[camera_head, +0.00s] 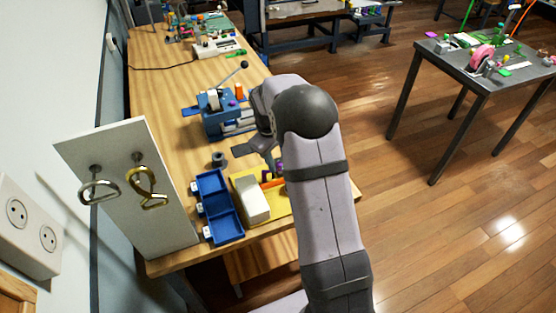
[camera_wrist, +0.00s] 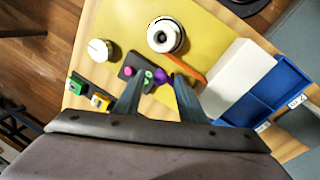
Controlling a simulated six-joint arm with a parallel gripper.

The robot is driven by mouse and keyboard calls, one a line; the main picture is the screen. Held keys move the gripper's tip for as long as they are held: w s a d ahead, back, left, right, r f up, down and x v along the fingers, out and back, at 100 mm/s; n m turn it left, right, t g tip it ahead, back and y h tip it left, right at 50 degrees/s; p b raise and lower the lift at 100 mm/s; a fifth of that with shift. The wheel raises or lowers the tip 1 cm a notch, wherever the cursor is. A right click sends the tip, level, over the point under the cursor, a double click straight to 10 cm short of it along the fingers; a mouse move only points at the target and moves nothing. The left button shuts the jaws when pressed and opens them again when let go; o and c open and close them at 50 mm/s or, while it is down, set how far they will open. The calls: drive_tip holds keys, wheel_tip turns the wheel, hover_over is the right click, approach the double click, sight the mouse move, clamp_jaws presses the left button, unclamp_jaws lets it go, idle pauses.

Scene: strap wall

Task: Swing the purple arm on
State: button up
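A small purple piece (camera_wrist: 164,77), which looks like the purple arm, sits on a small dark block (camera_wrist: 133,86) in the wrist view. It lies between my fingertips, nearer the right one; I cannot tell whether they touch. My gripper (camera_wrist: 158,88) is open above the block, its two fingers spread apart. A magenta knob (camera_wrist: 128,71) and a green piece (camera_wrist: 148,75) are on the same block, near the left finger. In the head view, the purple piece (camera_head: 279,168) shows partly, beside my arm, which hides much of that area.
A yellow board (camera_wrist: 119,25) carries a white round part (camera_wrist: 164,36), a white knob (camera_wrist: 99,49) and an orange bar (camera_wrist: 186,66). A white block (camera_wrist: 240,72) and blue tray (camera_head: 208,185) stand close by. A white panel with metal hooks (camera_head: 128,180) rises at the table's left.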

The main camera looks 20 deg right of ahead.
wheel_tip(320, 180, up, 7)
drive_tip(key=a+b, duration=0.1)
drive_tip(key=b, duration=0.1)
drive_tip(key=shift+s+a, duration=0.15)
drive_tip(key=shift+s, duration=0.1)
drive_tip(key=shift+f, duration=0.15)
drive_tip(key=s+a+f+m+y, duration=0.1)
drive_tip(key=s+a+f+m, duration=0.15)
drive_tip(key=s, duration=0.65)
drive_tip(key=s+a+f+m, duration=0.1)
drive_tip(key=s+a, duration=0.3)
drive_tip(key=s, duration=0.5)
drive_tip(key=s+a+f+m+y, duration=0.1)
drive_tip(key=s+a+f, duration=0.15)
drive_tip(key=s, duration=0.65)
wheel_tip(320, 180, down, 40)
drive_tip(key=b, duration=4)
drive_tip(key=shift+a+g, duration=0.3)
drive_tip(key=shift+g, duration=0.1)
drive_tip(key=shift+w+r, duration=0.1)
